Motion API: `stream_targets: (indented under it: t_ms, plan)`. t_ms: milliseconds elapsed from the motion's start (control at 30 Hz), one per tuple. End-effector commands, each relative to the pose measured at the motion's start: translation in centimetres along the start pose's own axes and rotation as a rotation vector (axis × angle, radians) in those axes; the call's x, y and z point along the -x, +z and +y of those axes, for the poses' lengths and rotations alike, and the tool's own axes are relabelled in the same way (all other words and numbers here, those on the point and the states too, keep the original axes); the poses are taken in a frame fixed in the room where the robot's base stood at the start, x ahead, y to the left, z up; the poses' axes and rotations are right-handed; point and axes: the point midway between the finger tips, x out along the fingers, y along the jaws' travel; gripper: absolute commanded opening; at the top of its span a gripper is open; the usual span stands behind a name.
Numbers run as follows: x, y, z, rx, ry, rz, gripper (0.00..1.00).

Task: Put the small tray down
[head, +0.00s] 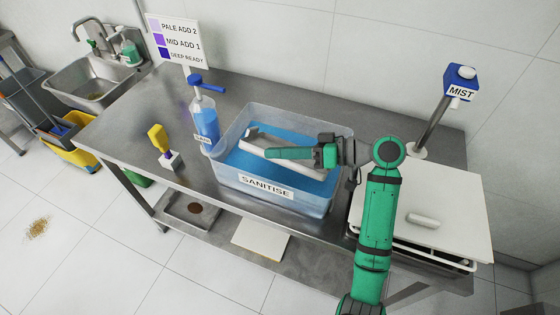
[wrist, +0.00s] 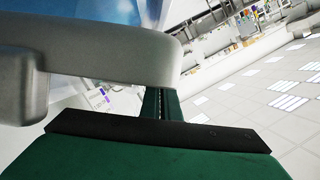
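The small tray (head: 265,138) is pale grey-white and sits tilted within the top of the clear SANITISE tub (head: 315,200), over blue liquid. My gripper (head: 285,153) reaches in from the right, with a green finger along the tray's near side. In the wrist view the tray's rounded pale rim (wrist: 110,55) crosses close in front of my green fingers (wrist: 160,120), and they appear shut on it. Whether the tray's underside touches the liquid or tub is hidden.
On the steel table (head: 140,110) stand a blue-topped pump bottle (head: 205,120) and a yellow-handled tool (head: 160,140) in a white block. A MIST post (head: 435,120) and white lidded bin (head: 450,205) are right. A shallow tray (head: 178,210) lies on the lower shelf.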

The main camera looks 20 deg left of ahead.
Motion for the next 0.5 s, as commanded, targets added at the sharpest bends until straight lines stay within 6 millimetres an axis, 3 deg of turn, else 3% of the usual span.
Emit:
stream_targets:
  t_ms: [333,500]
  plan:
    - [-0.6,2.7,2.1,-0.001,0.003,0.003,0.00]
    - [-0.7,3.0,2.3,0.001,0.003,0.003,0.00]
